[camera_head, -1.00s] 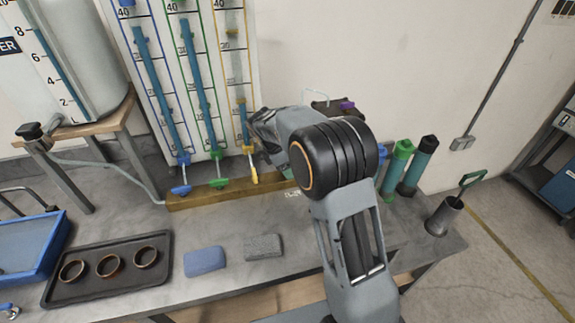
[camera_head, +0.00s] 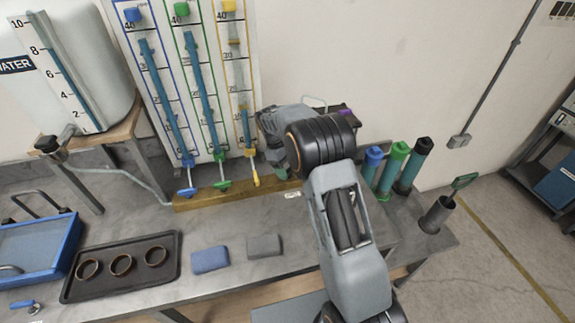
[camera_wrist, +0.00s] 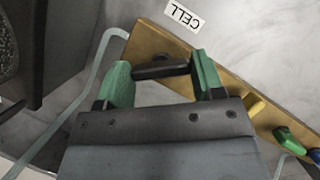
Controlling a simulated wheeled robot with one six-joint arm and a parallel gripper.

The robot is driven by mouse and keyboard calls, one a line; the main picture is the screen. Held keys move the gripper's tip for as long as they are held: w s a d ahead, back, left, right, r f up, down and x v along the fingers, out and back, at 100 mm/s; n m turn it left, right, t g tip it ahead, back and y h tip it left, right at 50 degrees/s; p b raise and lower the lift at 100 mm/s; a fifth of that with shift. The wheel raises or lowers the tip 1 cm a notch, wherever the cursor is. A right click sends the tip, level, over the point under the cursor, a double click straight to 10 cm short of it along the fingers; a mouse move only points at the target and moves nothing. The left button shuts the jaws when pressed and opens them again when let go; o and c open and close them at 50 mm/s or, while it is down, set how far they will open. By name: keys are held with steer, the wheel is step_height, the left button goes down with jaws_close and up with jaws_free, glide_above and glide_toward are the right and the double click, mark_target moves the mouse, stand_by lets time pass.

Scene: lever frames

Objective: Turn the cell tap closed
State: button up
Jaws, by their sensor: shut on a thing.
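The cell tap's dark bar handle (camera_wrist: 160,70) lies between the green finger pads of my gripper (camera_wrist: 163,78) in the wrist view. The pads hold it at its two ends. The handle lies over the brown wooden rail, beside the CELL label (camera_wrist: 184,16). In the head view my gripper (camera_head: 277,158) is at the right part of the rail, and my arm hides the cell tap there. The CELL label (camera_head: 292,194) shows just below it.
Yellow (camera_head: 255,175), green (camera_head: 221,175) and blue (camera_head: 187,181) taps stand left of my gripper on the rail (camera_head: 205,200). Several capped cylinders (camera_head: 390,170) stand close to my arm's right. A dark tray (camera_head: 150,282) with rings lies at the front left.

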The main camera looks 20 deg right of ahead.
steer(key=m+y, duration=0.1)
steer(key=m, duration=0.2)
steer(key=shift+m+g+p, duration=0.3)
steer(key=shift+p, duration=0.05)
steer(key=shift+d+m+y, duration=0.1)
steer(key=shift+m+y, duration=0.8)
steer(key=shift+m, duration=1.1)
steer(key=o, duration=0.9)
steer(key=v, duration=1.3)
steer(key=shift+w+r, duration=0.3)
steer(key=shift+w, duration=0.1)
